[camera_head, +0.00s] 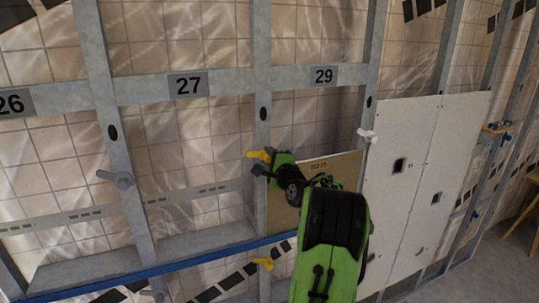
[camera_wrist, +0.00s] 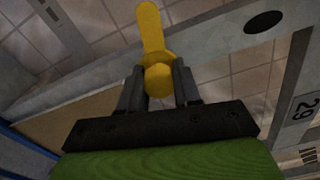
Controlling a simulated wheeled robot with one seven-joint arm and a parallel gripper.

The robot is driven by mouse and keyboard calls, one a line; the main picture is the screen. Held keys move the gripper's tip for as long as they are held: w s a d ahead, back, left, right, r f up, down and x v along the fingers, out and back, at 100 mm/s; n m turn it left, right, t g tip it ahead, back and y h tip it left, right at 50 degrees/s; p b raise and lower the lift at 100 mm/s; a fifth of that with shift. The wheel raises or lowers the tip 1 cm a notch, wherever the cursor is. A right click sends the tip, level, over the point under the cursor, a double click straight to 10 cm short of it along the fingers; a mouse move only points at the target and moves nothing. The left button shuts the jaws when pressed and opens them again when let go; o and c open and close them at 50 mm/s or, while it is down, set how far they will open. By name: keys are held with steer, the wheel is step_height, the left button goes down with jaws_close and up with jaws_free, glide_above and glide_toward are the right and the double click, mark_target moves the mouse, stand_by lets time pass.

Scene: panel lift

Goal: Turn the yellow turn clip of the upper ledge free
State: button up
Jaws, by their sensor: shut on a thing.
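The upper yellow turn clip (camera_head: 258,155) sits on the grey metal stud (camera_head: 262,125) left of a tan panel (camera_head: 332,169). My gripper (camera_head: 268,158) is at this clip, reaching in from the right. In the wrist view my gripper (camera_wrist: 158,78) has its two dark fingers on either side of the round yellow hub of the turn clip (camera_wrist: 151,30), shut on it. The clip's lever sticks out past the fingertips, toward the top of the picture. A second yellow clip (camera_head: 263,264) is lower on the same stud. My arm hides part of the tan panel.
A blue rail (camera_head: 150,275) runs along the bottom of the frame. Grey turn clips (camera_head: 123,180) and a white clip (camera_head: 368,136) sit on neighbouring studs. White panels (camera_head: 395,190) fill the bay at right. Number plates 26, 27 (camera_head: 188,85) and 29 (camera_head: 323,76) mark the crossbar.

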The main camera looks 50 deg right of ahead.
steer(key=shift+m+p, duration=0.8)
steer(key=shift+m, duration=0.9)
steer(key=o, duration=1.1)
steer(key=shift+d+f, duration=0.1)
steer(key=shift+c, duration=0.2)
steer(key=shift+s, duration=0.1)
steer(key=b+v, duration=0.5)
steer(key=v, duration=1)
steer(key=shift+s+a, duration=0.25)
